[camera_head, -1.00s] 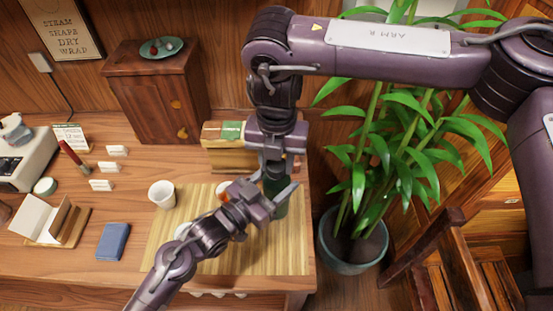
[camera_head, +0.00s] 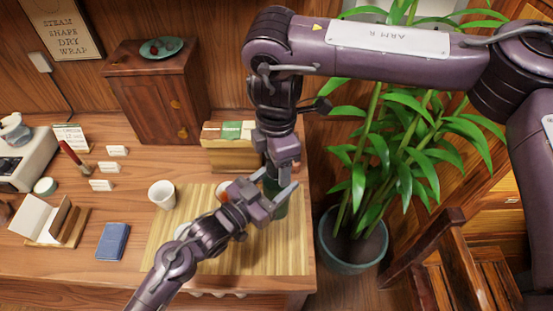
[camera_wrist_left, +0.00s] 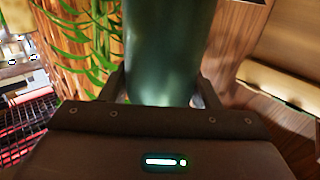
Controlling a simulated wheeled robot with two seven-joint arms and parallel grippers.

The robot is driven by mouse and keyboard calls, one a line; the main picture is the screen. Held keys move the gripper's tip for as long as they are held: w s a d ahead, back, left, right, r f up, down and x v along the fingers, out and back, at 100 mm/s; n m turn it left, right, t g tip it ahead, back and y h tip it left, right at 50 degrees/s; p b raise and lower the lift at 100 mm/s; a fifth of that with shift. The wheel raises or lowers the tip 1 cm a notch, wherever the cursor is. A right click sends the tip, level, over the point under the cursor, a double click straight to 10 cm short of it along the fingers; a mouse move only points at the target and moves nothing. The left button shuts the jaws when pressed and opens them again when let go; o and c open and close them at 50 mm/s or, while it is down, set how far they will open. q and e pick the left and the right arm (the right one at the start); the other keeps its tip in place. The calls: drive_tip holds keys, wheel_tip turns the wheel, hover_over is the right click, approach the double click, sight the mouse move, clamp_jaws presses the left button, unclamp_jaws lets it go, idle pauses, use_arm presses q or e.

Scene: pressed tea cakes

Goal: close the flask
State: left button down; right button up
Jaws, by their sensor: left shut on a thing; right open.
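The dark green flask (camera_head: 281,208) stands upright at the right side of the bamboo mat, partly hidden by my grippers. My left gripper (camera_head: 268,196) is shut on its body. The left wrist view shows the green flask (camera_wrist_left: 165,50) filling the space between the left gripper's fingers (camera_wrist_left: 162,92). My right gripper (camera_head: 279,172) points down, just above the flask's top, and is open. The flask's mouth and any lid are hidden behind the arms, so I cannot tell whether a lid sits on it.
The bamboo mat (camera_head: 270,257) lies on the wooden table, with a white cup (camera_head: 162,194) at its upper left. A wooden box (camera_head: 228,157) is behind the flask. A blue booklet (camera_head: 113,241) lies left of the mat. A potted plant (camera_head: 355,254) stands right of the table.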

wheel_tip(320, 180, up, 12)
idle(0.6)
use_arm(q)
drive_tip(key=shift+c, duration=2.1)
unclamp_jaws()
drive_tip(key=b+v, duration=0.1)
drive_tip(key=v, duration=0.5)
drive_tip(key=shift+s+a+f+b, duration=0.1)
drive_tip(key=shift+s+a+b, duration=0.15)
drive_tip(key=shift+s+b, duration=0.15)
drive_tip(key=shift+s+a, duration=0.3)
drive_tip(key=shift+a, duration=0.1)
use_arm(e)
drive_tip(key=shift+f, duration=0.95)
